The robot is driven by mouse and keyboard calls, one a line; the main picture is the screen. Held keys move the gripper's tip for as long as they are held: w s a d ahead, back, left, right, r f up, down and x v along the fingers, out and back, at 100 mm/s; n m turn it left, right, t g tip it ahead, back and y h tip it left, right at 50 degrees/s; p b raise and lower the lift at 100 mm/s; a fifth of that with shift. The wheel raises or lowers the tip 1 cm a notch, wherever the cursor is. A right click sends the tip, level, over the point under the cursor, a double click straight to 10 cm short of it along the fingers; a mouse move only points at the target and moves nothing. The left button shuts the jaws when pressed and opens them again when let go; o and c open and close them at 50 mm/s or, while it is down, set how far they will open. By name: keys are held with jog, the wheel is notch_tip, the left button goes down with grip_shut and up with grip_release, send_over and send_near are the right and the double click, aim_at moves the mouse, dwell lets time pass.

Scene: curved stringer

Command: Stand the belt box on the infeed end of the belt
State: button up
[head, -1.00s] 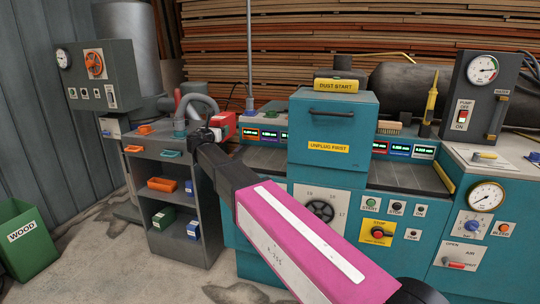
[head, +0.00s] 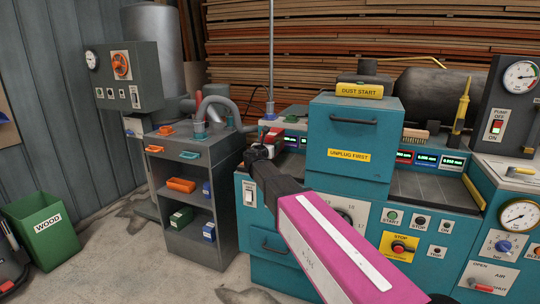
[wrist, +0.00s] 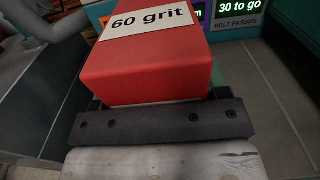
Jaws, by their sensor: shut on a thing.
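The belt box is a red box labelled "60 grit" (wrist: 145,65), and it shows small in the head view (head: 273,136). My gripper (head: 262,151) is shut on it. In the wrist view the dark gripper body (wrist: 155,124) hides the box's lower part, and the fingers are mostly hidden. The box is at the left end of the teal sanding machine. The dark belt (head: 291,163) shows there, left of the teal hood, and continues right of it (head: 430,191). I cannot tell whether the box touches the belt.
The teal hood (head: 350,138) marked "UNPLUG FIRST" rises over the middle of the belt. A grey cabinet (head: 190,240) with a bent hose (head: 222,103) stands left of the machine. A row of small displays (head: 427,159) lines the belt's back. A green bin (head: 50,235) stands far left.

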jog(key=shift+f, duration=2.05)
jog(key=shift+f, duration=0.15)
jog(key=o, duration=1.1)
jog(key=shift+s, duration=0.2)
jog(key=v, duration=1.1)
jog(key=shift+s+a, duration=0.1)
jog(key=shift+s, duration=0.25)
